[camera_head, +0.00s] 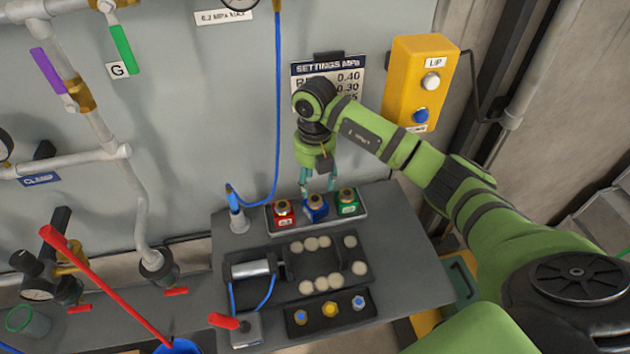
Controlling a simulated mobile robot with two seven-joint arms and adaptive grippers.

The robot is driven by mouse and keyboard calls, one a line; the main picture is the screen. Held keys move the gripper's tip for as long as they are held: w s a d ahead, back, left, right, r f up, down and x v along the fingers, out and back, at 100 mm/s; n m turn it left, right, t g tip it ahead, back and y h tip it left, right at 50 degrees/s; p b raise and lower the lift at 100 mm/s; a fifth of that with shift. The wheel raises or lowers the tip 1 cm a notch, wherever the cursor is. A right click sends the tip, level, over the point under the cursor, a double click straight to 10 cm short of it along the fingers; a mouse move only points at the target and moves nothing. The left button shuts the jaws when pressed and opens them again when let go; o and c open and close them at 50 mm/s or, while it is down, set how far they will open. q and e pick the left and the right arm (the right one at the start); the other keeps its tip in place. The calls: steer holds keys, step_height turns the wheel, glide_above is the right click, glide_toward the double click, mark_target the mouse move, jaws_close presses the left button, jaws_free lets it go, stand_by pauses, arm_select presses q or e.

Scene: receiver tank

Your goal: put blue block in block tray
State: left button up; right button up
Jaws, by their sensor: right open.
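The blue block (316,210) sits in the middle of the block tray (336,221), between a red block (283,212) and a green block (347,203). The blue block has a brass-coloured top and looks upright. My right gripper (318,189) points down right over the blue block, with its fingers at the block's top. It is open. Whether the fingers touch the block cannot be told. My left gripper is not in view.
A black tray with pale round discs (320,268) and a smaller black tray with knobs (330,310) lie in front. A blue hose (277,120) hangs left of the block tray. A settings sign (345,80) and yellow button box (412,80) are behind. The table's right side is clear.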

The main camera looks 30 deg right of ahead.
mark_target(315, 199)
arm_select(q)
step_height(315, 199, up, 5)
steer(key=p, duration=0.4)
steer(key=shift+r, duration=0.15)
arm_select(e)
step_height(315, 199, up, 7)
steer(key=shift+r, duration=0.15)
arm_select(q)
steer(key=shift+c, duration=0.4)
